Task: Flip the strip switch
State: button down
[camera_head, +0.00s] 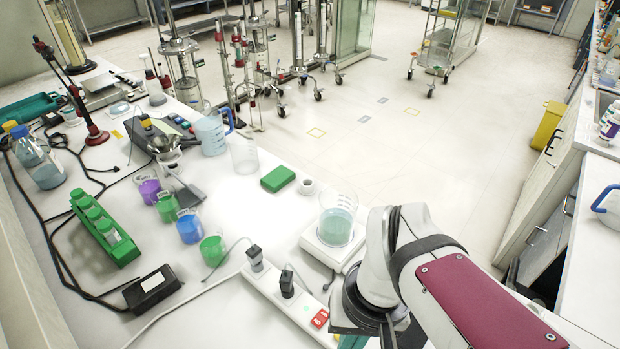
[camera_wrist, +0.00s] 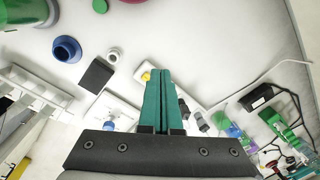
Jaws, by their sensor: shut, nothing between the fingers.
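The white power strip (camera_head: 275,290) lies on the bench in the lower middle of the head view. Two dark plugs stand in it, and a red square part with white marks (camera_head: 320,318) shows near its lower right. In the wrist view, a white end of the strip with a yellow part (camera_wrist: 146,76) shows just left of the fingertips. My gripper (camera_wrist: 158,72) is shut and empty, its teal fingers together over the strip. The fingers hide part of the strip, and I cannot tell whether they touch it. In the head view my arm hides most of the gripper.
A beaker on a white device (camera_head: 322,246) stands close to the strip and my arm. Cups of coloured liquid (camera_head: 213,250), a black box (camera_head: 152,288) and a green rack (camera_head: 105,228) stand to the left. Cords run across the bench.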

aim_at(323, 313)
jog(key=w+a+f+n+h, duration=0.1)
jog(key=w+f+n, duration=0.3)
jog(key=w+n, duration=0.6)
jog(key=w, duration=0.4)
jog(key=shift+a, duration=0.25)
jog(key=shift+s, duration=0.1)
notch_tip(323, 313, down, 14)
jog(key=shift+r, duration=0.1)
